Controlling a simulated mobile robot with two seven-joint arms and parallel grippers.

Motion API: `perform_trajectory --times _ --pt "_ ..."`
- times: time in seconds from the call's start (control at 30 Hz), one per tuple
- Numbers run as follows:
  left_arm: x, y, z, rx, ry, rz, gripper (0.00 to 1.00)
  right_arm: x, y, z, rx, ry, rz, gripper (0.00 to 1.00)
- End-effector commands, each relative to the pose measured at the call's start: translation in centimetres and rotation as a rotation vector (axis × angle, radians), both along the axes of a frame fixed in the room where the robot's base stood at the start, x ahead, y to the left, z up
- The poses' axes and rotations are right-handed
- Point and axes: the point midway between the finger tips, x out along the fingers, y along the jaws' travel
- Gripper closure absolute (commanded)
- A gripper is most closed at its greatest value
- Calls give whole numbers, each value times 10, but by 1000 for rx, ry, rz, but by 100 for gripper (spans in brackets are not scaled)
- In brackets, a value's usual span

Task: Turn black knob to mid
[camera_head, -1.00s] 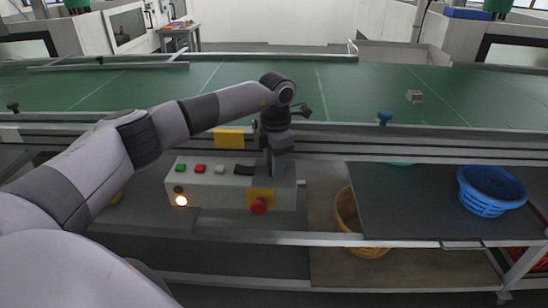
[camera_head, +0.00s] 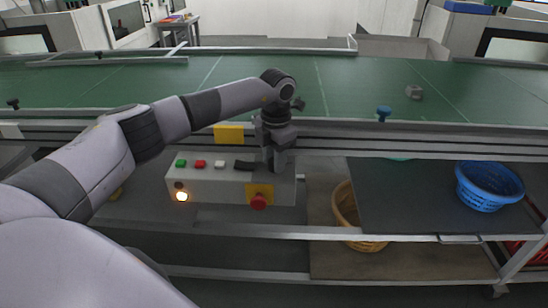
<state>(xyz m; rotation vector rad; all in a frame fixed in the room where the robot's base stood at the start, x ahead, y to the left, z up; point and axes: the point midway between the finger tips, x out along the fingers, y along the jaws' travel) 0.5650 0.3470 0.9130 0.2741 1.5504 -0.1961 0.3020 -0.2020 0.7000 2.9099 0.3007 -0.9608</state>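The grey control box (camera_head: 219,191) is mounted below the front rail of the green conveyor. On it show a green button (camera_head: 181,163), a red button (camera_head: 200,164), a white button (camera_head: 219,164), a lit lamp (camera_head: 182,197) and a red emergency stop (camera_head: 258,201) on a yellow plate. A dark elongated part (camera_head: 243,166), perhaps the black knob, lies just left of my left gripper (camera_head: 273,168). The gripper points down over the right part of the box. Its fingertips are too small and dark to tell open from shut. My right gripper is out of view.
The green conveyor belt (camera_head: 340,90) runs across behind the box, with a small grey block (camera_head: 414,92) on it. A blue basket (camera_head: 487,187) is on the dark shelf to the right, an orange basket (camera_head: 347,205) below.

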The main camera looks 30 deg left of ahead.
Motion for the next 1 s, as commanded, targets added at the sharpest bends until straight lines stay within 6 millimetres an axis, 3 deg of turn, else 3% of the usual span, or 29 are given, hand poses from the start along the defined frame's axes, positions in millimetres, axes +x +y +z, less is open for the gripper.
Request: perform_trajectory --times 0.03,0.07,0.1,0.43,0.8,1.0 --pt "1 0 1 0 -4 -1 50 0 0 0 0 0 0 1" --pt "1 0 1 0 -4 -1 40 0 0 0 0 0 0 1" --pt "1 0 1 0 -4 -1 38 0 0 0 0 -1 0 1" --pt "1 0 5 -1 -3 -1 38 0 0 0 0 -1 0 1" --pt "0 -3 60 -1 -6 -1 38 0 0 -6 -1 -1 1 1" --pt "0 -4 72 -1 -3 -1 38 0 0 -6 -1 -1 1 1"
